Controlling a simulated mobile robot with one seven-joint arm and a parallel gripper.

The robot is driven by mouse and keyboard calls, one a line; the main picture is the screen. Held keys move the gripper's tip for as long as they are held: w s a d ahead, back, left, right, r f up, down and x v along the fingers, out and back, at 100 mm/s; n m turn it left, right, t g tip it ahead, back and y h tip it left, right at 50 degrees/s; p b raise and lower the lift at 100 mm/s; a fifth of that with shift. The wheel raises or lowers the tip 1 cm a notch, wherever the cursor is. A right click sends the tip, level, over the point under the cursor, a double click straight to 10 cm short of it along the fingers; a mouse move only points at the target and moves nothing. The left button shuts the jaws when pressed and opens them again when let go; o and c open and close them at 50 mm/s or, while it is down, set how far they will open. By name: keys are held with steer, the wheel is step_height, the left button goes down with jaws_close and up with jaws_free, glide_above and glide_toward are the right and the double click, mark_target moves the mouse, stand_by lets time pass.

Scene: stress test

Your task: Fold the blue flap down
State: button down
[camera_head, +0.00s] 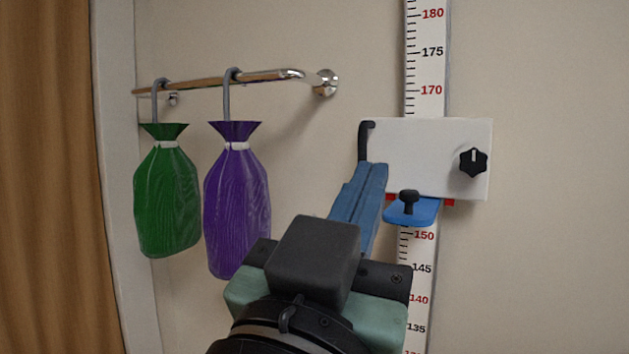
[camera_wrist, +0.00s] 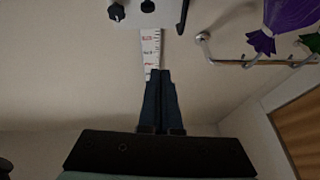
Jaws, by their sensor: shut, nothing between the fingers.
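The blue flap (camera_head: 424,213) is at the lower edge of a white box (camera_head: 425,150) on the wall scale. It sticks out towards me, with a black knob (camera_head: 409,201) on it. I cannot tell its exact tilt. My gripper (camera_head: 372,166) is shut and empty, its blue fingers pointing up at the wall. In the head view its tips are left of the flap, overlapping the box's left edge; the depth gap is unclear. The wrist view is upside down: the gripper (camera_wrist: 161,73) shows before the scale (camera_wrist: 152,45), and the flap's blue is not made out.
A black bent hook (camera_head: 364,140) is at the box's left side, close to my fingertips in the picture. A black dial (camera_head: 473,162) is on its right. A chrome rail (camera_head: 220,82) at left holds a green bag (camera_head: 167,200) and a purple bag (camera_head: 236,200). The wall at right is bare.

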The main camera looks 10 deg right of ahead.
steer(key=shift+s+d+f+m+g+h, duration=0.15)
steer(key=shift+d+f+m+g+h, duration=0.4)
steer(key=shift+d+m+g+h, duration=0.35)
steer(key=shift+a, duration=0.1)
step_height(320, 180, up, 4)
steer(key=p, duration=0.6)
glide_above(408, 197)
steer(key=s, duration=0.1)
steer(key=shift+s+r, duration=0.1)
steer(key=shift+s, duration=0.1)
steer(key=shift+a+f, duration=0.15)
steer(key=shift+f, duration=1.05)
steer(key=shift+a+f, duration=0.15)
steer(key=shift+f, duration=1)
steer(key=shift+f, duration=0.15)
steer(key=shift+f+b, duration=0.25)
steer(key=shift+b, duration=0.8)
